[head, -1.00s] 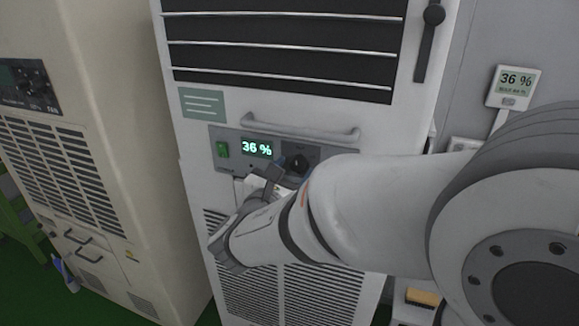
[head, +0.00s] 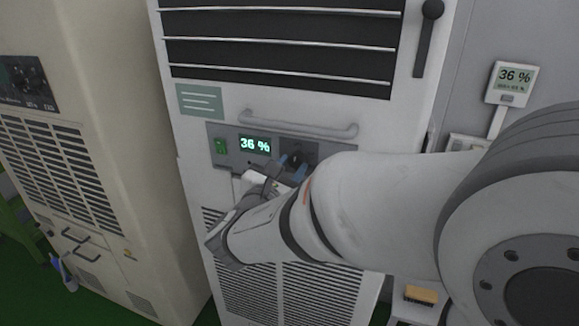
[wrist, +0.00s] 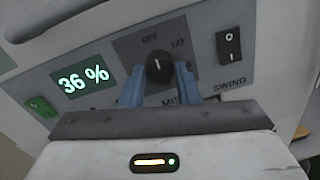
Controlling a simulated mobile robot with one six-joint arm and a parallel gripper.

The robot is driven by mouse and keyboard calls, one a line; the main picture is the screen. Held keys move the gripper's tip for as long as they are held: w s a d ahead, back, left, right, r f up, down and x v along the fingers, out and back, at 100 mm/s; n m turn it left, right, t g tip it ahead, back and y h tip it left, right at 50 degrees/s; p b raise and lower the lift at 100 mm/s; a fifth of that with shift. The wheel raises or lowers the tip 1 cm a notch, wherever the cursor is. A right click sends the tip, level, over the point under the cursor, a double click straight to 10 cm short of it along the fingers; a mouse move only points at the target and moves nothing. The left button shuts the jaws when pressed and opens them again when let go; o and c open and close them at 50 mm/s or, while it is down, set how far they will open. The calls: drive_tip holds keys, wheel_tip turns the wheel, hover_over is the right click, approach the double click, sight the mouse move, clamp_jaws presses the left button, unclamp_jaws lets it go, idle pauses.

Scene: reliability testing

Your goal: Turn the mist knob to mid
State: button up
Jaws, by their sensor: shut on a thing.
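The mist knob (wrist: 157,66) is a round black dial on the grey control panel of the white cabinet; it also shows in the head view (head: 296,158). A short white mark on it points nearly straight up in the wrist view, close to the label at its top. "LO" is at its upper right; other labels are partly hidden by my fingers. My gripper (wrist: 160,72) has its two blue fingers on either side of the knob, shut on it. In the head view my gripper (head: 291,166) reaches the panel from below left. The display (wrist: 83,79) reads 36 %.
A green switch (wrist: 40,106) sits left of the display, and a black SWING rocker (wrist: 229,45) right of the knob. A bar handle (head: 300,128) runs above the panel. A beige cabinet (head: 110,130) stands left; a wall meter (head: 513,82) reads 36 %.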

drive_tip(key=m+b, duration=0.1)
drive_tip(key=b, duration=0.1)
drive_tip(key=m+b, duration=0.1)
drive_tip(key=b, duration=0.1)
drive_tip(key=shift+f+m, duration=0.3)
drive_tip(key=m+b, duration=0.4)
drive_tip(key=b, duration=0.3)
drive_tip(key=shift+m, duration=0.3)
drive_tip(key=m+b, duration=0.6)
drive_tip(key=b, duration=0.6)
drive_tip(key=shift+m+y, duration=0.4)
drive_tip(key=m+b, duration=0.5)
drive_tip(key=b, duration=0.2)
drive_tip(key=shift+r+y, duration=0.1)
drive_tip(key=shift+y, duration=0.2)
drive_tip(key=m+b, duration=0.1)
drive_tip(key=b, duration=0.1)
drive_tip(key=m+b, duration=0.2)
drive_tip(key=shift+d+r, duration=0.1)
drive_tip(key=shift+r, duration=0.15)
drive_tip(key=shift+r+m+b, duration=0.1)
drive_tip(key=shift+m+b, duration=0.2)
drive_tip(key=shift+b, duration=0.05)
drive_tip(key=o, duration=1)
drive_tip(key=shift+c, duration=0.2)
